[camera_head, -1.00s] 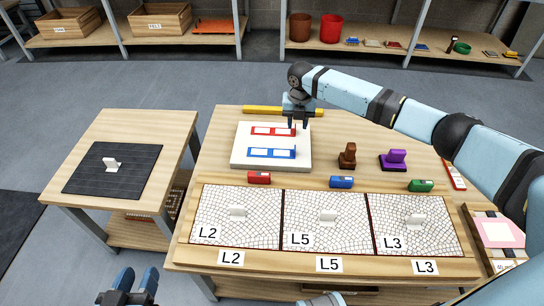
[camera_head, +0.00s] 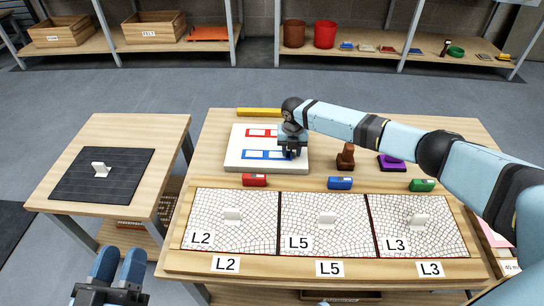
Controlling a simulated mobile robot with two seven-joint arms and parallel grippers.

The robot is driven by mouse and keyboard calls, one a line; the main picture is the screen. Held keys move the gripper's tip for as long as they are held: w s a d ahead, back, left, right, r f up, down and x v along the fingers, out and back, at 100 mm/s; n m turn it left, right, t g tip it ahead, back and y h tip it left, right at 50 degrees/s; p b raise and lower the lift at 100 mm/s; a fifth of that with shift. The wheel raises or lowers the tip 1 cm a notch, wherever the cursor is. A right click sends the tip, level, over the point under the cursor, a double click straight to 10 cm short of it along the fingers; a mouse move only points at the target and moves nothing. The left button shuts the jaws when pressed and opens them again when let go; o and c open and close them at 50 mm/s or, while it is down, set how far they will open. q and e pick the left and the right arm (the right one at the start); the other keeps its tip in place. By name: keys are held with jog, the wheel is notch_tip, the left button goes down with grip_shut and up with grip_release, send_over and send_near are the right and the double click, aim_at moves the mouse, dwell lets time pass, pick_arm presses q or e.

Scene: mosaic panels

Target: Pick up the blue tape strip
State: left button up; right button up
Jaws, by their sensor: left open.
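The blue tape strip (camera_head: 262,155) lies flat on the white board (camera_head: 236,160) at the back of the main table. It has a white middle and blue edges. My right gripper (camera_head: 291,154) points down at the strip's right end and hides part of it. I cannot tell whether its fingers touch the strip or how far apart they are. My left gripper (camera_head: 120,266) is open and empty at the lower left, off the tables.
Red (camera_head: 254,180), blue (camera_head: 340,183) and green (camera_head: 422,185) blocks stand behind the mosaic panels labelled L2, L5 and L3. A brown stamp (camera_head: 346,158) and purple stamp (camera_head: 392,164) stand right of the board. A yellow bar (camera_head: 258,112) lies behind it.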

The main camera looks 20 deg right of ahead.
grip_shut()
